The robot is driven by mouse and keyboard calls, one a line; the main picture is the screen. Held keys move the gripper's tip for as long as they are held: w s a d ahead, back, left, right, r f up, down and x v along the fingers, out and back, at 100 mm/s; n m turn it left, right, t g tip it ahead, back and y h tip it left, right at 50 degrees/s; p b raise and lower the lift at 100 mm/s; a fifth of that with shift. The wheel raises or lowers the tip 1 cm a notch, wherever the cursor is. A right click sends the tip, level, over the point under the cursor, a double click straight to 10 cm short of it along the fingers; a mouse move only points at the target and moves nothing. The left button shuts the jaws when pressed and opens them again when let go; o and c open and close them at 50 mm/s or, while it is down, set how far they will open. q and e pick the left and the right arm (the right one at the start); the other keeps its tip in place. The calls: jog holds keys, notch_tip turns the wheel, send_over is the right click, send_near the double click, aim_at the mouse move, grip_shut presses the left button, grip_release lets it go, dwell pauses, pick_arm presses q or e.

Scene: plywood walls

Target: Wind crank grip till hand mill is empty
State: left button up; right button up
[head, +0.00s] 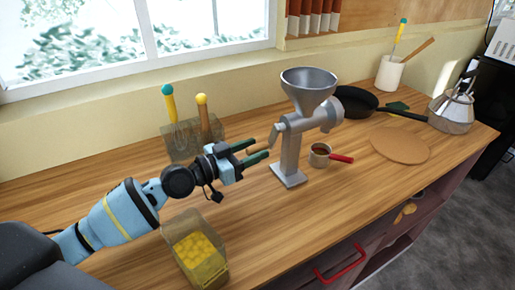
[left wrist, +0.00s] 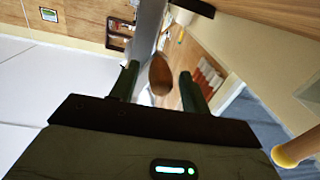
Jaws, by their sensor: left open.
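The grey metal hand mill (head: 292,150) stands upright on the wooden counter, with a wide funnel hopper (head: 308,80) on top. The inside of the hopper is too shallow in view to tell what it holds. Its crank arm (head: 274,134) hangs down on the left side. My left gripper (head: 258,149) is open just left of the crank, its two dark green fingers pointing at it. In the left wrist view, the brown crank grip (left wrist: 160,75) shows between the open fingers, not clasped. My right gripper is not in view.
A small cup with red handle (head: 320,155) stands right of the mill's foot. A see-through bin of yellow things (head: 197,255) is at the front, and a utensil holder (head: 181,147) behind my arm. A pan (head: 355,101), round board (head: 400,145) and kettle (head: 452,109) stand at right.

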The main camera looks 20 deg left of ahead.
pick_arm(q)
jog(key=shift+x, duration=1.2)
jog(key=c, duration=0.9)
